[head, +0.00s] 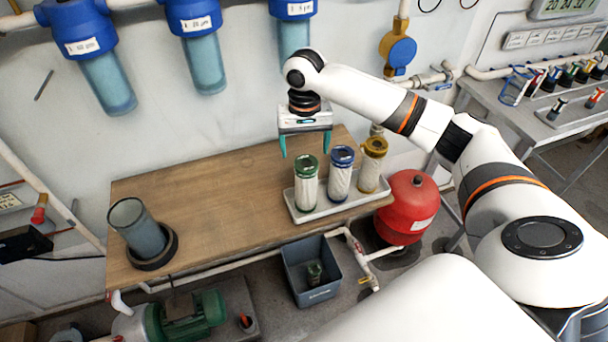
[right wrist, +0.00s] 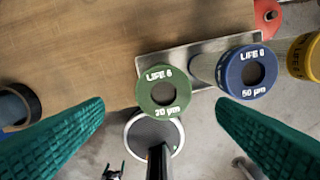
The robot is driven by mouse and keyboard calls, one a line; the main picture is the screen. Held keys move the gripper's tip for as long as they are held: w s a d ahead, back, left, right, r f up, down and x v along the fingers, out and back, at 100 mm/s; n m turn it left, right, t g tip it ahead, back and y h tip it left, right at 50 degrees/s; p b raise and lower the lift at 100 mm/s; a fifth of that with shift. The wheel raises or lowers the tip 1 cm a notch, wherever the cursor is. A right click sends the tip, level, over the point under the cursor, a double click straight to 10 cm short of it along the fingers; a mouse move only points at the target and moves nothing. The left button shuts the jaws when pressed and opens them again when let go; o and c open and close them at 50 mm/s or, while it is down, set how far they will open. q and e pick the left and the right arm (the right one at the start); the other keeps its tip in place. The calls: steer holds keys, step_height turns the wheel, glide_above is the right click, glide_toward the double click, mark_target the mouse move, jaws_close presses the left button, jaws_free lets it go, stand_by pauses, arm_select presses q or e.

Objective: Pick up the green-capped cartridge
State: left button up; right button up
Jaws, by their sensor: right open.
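The green-capped cartridge (head: 306,186) stands upright at the left end of a pale tray (head: 333,208) on the wooden bench. Its cap is a green ring around a dark hole, and shows in the right wrist view (right wrist: 146,98). My right gripper (head: 305,150) is open and empty, with its teal fingers pointing down above the cartridge and apart from it. In the right wrist view the cap lies between the two fingertips. My left gripper is not in view.
A blue-capped cartridge (head: 341,180) and a yellow-capped cartridge (head: 371,172) stand to the right in the same tray. A clear housing (head: 138,232) stands at the bench's left end. The bench (head: 215,200) between is clear. A grey bin (head: 311,289) stands in front below.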

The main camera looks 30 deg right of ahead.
mark_target(306, 162)
step_height(306, 162, down, 4)
steer(key=shift+s+d+r+p, duration=0.1)
steer(key=shift+s+r+p, duration=0.05)
steer(key=shift+r+p, duration=0.15)
steer(key=shift+f, duration=0.65)
step_height(306, 162, down, 4)
steer(key=shift+d+r+p, duration=0.15)
steer(key=shift+r+p, duration=0.05)
steer(key=shift+p, duration=0.6)
steer(key=shift+f, duration=0.45)
steer(key=c, duration=1.4)
